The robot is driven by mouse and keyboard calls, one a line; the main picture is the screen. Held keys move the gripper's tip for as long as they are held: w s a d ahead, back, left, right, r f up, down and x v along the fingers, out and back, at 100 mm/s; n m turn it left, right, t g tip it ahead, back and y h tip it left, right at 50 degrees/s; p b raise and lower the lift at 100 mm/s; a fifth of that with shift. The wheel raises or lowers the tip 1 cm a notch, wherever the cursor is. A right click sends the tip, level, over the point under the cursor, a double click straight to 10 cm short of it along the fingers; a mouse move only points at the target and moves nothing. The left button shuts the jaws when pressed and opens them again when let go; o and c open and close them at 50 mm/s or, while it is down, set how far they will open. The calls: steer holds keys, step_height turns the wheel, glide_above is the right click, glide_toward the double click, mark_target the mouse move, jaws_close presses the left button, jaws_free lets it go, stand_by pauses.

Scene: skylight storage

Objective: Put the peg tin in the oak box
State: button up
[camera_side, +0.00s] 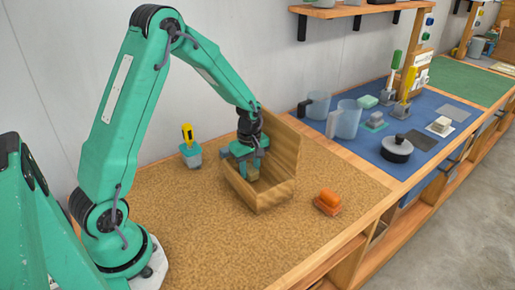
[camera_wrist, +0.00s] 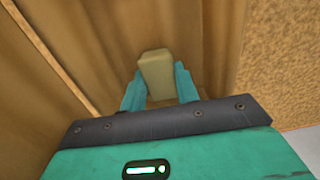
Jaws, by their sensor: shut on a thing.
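The oak box (camera_side: 280,189) stands on the cork-coloured worktop, with a tall back panel and a low front. My gripper (camera_side: 247,167) is down inside the box, between its walls. In the wrist view my gripper (camera_wrist: 158,86) is shut on a pale tan block-shaped thing, which I take to be the peg tin (camera_wrist: 155,68). Brown wooden walls (camera_wrist: 95,45) surround it there. In the side view the tin is mostly hidden by the fingers and the box front. I cannot tell whether the tin touches the box floor.
A yellow-handled tool in a teal holder (camera_side: 190,153) stands left of the box. An orange item (camera_side: 327,201) lies to its right. A blue mat (camera_side: 360,150) farther right bears clear jugs, a dark lidded pot (camera_side: 397,149) and several tools.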

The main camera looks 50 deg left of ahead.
mark_target(250, 169)
steer(key=shift+f, duration=0.1)
steer(key=o, duration=1)
step_height(250, 169, up, 12)
steer(key=shift+r, duration=0.15)
stand_by(0.3)
stand_by(0.5)
